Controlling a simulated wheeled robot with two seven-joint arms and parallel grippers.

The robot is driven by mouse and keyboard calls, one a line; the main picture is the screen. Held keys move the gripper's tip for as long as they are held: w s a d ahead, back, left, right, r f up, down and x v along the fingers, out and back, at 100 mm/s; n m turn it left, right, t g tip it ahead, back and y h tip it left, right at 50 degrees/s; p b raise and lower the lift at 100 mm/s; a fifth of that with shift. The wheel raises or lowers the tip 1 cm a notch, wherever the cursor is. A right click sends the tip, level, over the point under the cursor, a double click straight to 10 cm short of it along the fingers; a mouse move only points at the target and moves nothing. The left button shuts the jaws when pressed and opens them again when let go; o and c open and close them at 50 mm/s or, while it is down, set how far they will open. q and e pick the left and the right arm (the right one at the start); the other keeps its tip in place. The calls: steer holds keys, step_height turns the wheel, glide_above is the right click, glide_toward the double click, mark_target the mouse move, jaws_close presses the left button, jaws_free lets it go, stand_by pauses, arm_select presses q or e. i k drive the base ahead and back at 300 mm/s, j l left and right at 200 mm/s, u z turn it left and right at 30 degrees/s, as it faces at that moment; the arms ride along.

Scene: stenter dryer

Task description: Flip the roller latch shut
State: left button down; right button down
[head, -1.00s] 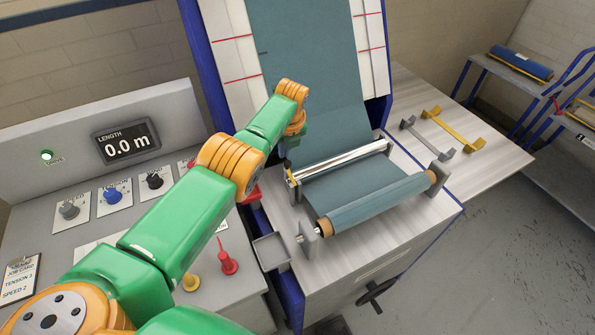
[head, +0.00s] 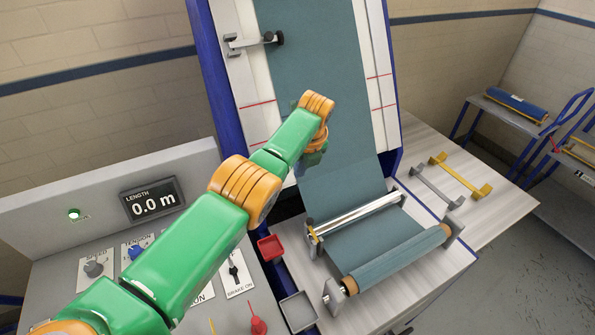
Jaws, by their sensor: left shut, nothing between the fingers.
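The chrome roller (head: 358,214) lies across the teal fabric at the machine's front. At its left end is a small yellow piece with a dark knob, which I take for the roller latch (head: 313,234); it is too small to tell whether it is flipped shut. My left gripper (head: 303,169) hangs below the orange wrist, over the left edge of the fabric panel, above and apart from the latch. It is shut and empty, and its fingers are partly hidden by the wrist. My right gripper is not in view.
A teal fabric roll (head: 395,262) sits on brackets in front of the chrome roller. The control panel (head: 95,205) is partly behind my arm. Grey and yellow bars rest on the right table (head: 505,205).

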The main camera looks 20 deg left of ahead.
mark_target(310, 221)
steer(key=k+l, duration=0.25)
steer(key=k, duration=0.2)
steer(key=k+l, duration=0.3)
steer(key=k, duration=0.2)
steer(key=k+l, duration=0.25)
steer(key=k, duration=0.2)
